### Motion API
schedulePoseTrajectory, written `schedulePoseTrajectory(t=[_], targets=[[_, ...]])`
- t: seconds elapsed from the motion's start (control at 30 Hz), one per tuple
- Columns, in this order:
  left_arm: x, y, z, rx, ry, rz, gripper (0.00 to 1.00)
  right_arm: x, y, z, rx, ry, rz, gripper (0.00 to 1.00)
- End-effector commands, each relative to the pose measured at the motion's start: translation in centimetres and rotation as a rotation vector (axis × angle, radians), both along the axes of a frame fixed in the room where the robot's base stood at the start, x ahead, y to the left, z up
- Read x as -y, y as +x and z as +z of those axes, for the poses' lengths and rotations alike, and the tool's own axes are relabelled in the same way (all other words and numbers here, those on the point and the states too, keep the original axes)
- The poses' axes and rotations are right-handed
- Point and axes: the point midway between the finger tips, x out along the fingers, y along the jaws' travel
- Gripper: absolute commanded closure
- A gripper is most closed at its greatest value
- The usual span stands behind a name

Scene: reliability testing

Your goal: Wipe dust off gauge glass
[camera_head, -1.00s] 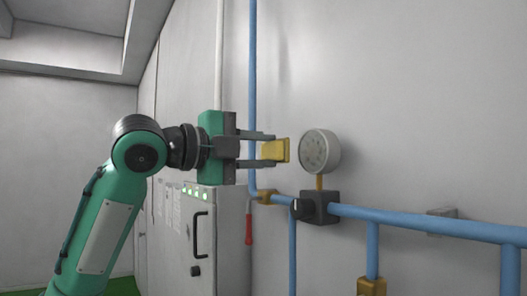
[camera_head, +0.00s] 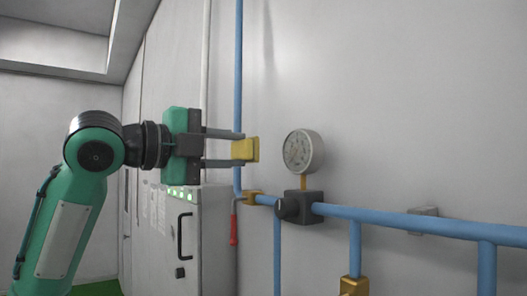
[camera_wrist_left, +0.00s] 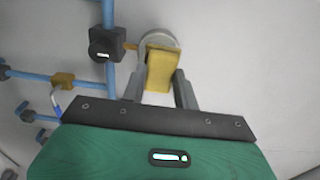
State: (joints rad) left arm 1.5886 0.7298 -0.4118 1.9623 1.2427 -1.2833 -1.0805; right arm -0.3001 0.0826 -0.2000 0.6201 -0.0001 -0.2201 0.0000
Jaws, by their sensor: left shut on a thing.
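The gauge (camera_head: 302,151) is round with a pale rim and stands on a short brass stem above a black valve block. Its dial faces left toward my gripper, and fine marks show on it. My left gripper (camera_head: 238,149) is shut on a yellow wiping block (camera_head: 250,150). The block is level with the dial and a clear gap apart from it. In the left wrist view the yellow block (camera_wrist_left: 159,70) hides most of the gauge (camera_wrist_left: 157,38), with its rim showing around the block's top. My right gripper is not in view.
A black valve block (camera_head: 300,207) sits below the gauge on a blue horizontal pipe (camera_head: 400,219). A blue vertical pipe (camera_head: 238,70) runs behind my gripper. A grey cabinet (camera_head: 205,240) stands below my gripper. The wall above the gauge is clear.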

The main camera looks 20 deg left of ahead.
Motion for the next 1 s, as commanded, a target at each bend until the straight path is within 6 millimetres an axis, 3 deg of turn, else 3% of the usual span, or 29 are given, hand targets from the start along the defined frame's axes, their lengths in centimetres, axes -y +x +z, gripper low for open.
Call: schedulePoseTrajectory(t=[0.27, 0.7, 1.0], targets=[[0.8, 1.0, 0.1, -0.001, -0.001, 0.000, 0.95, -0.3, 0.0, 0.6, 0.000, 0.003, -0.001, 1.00], [3.5, 4.5, 0.0, 0.003, -0.003, 0.003, 0.95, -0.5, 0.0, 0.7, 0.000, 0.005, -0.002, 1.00], [4.0, 5.2, 0.0, 0.004, -0.003, 0.005, 0.95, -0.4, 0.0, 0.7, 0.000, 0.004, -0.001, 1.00]])
